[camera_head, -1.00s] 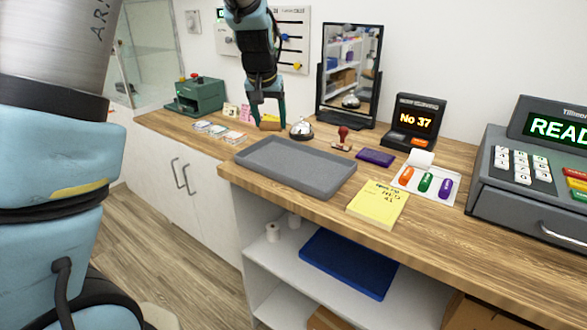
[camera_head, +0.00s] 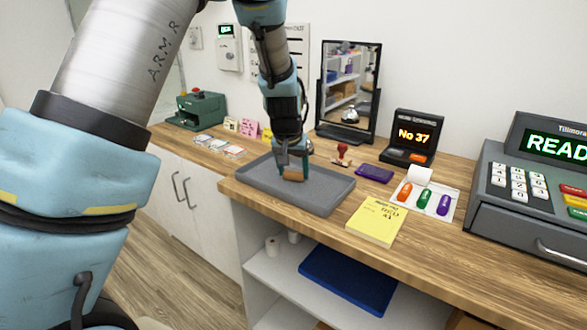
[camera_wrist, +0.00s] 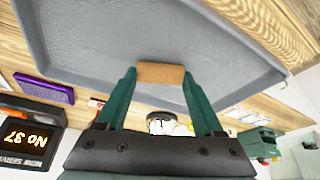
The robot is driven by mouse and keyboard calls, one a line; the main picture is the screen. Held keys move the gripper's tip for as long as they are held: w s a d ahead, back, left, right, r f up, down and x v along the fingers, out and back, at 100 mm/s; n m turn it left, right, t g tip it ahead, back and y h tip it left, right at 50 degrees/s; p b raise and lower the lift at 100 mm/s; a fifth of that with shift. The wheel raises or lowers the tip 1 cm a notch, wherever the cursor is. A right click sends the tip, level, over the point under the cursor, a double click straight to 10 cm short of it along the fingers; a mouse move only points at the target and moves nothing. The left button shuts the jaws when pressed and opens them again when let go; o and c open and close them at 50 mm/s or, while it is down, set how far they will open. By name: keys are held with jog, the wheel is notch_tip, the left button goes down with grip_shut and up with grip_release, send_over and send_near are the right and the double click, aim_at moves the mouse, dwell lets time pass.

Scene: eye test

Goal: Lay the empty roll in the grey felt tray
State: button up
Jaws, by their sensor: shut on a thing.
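The empty roll, a short brown cardboard tube (camera_head: 294,176), is between the green fingertips of my gripper (camera_head: 292,171), which is shut on it. The wrist view also shows the roll (camera_wrist: 160,73), lying crosswise between the two fingers. The grey felt tray (camera_head: 325,196) sits on the wooden counter, and the roll is over its inside, nearer its back. I cannot tell whether the roll touches the tray floor. The tray fills the top of the wrist view (camera_wrist: 90,40).
Behind the tray are a stamp (camera_head: 342,154), a mirror (camera_head: 350,90) and a bell (camera_wrist: 160,120). Cards (camera_head: 218,146) lie at the left.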

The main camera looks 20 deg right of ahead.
jog(key=shift+f, duration=0.2)
jog(key=o, duration=1.3)
jog(key=shift+r, duration=0.3)
jog(key=b+v, duration=0.1)
jog(key=v, duration=1)
jog(key=shift+s+r, duration=0.2)
jog(key=shift+r, duration=0.1)
jog(key=w+a+f+n+y, duration=0.1)
jog(key=a+f+n, duration=0.2)
jog(key=a, duration=1.3)
jog(key=s+a+f+n+g, duration=0.1)
jog(key=s+a, duration=0.3)
jog(key=a, duration=0.5)
jog(key=s+a+f+n+y, duration=0.1)
jog(key=s+a+f+n, duration=0.1)
jog(key=a, duration=0.7)
jog(key=shift+s+f+g+y, duration=0.3)
jog(key=shift+s+f+g, duration=0.1)
jog(key=shift+s+f, duration=0.6)
